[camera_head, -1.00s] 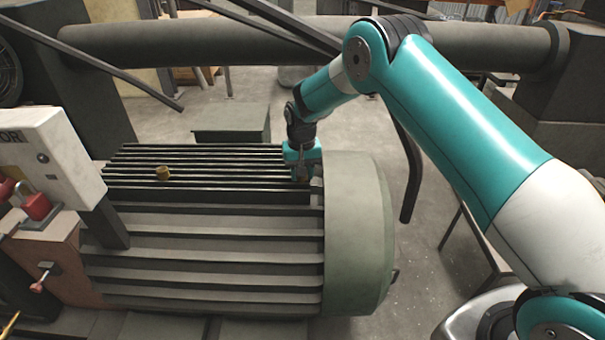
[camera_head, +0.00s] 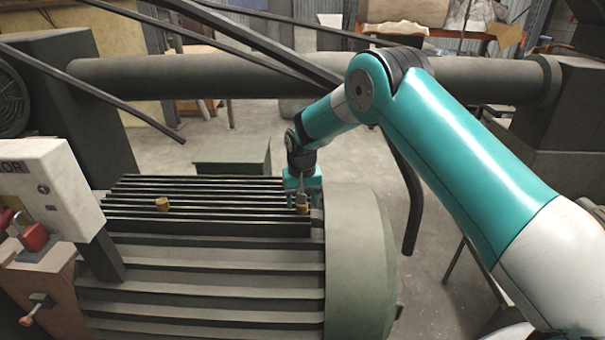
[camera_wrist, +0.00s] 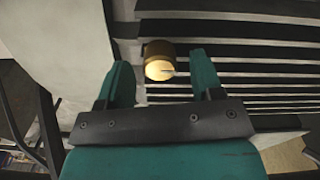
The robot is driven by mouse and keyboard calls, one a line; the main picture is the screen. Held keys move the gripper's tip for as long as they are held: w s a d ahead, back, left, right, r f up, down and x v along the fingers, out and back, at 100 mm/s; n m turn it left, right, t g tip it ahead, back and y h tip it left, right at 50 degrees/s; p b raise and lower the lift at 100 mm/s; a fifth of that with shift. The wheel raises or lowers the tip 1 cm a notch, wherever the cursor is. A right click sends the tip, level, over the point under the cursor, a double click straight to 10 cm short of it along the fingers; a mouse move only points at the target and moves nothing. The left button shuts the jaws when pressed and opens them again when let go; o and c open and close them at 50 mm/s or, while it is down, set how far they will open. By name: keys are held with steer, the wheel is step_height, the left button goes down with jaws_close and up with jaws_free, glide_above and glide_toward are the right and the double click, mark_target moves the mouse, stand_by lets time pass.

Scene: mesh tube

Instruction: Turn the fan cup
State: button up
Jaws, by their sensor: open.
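A small brass cup (camera_head: 302,208) stands at the right end of the green finned motor (camera_head: 215,262), close to its rounded end cover (camera_head: 358,265). I take it as the fan cup. In the wrist view the cup (camera_wrist: 160,62) sits between the fingertips of my gripper (camera_wrist: 161,68), with a pale yellow top and a thin light sliver at its right side. My gripper is open, with one teal finger on each side and gaps to the cup. In the head view my gripper (camera_head: 303,190) is right at the cup and partly hides it.
A second brass cup (camera_head: 162,204) stands on the fins further left. A pale control box (camera_head: 50,190) with a red padlock (camera_head: 33,236) stands at the left. A thick pipe (camera_head: 220,75) crosses behind. Dark bars slant behind my arm.

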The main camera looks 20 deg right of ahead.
step_height(320, 180, up, 16)
steer(key=b, duration=0.2)
steer(key=shift+f, duration=0.15)
steer(key=shift+s, duration=0.1)
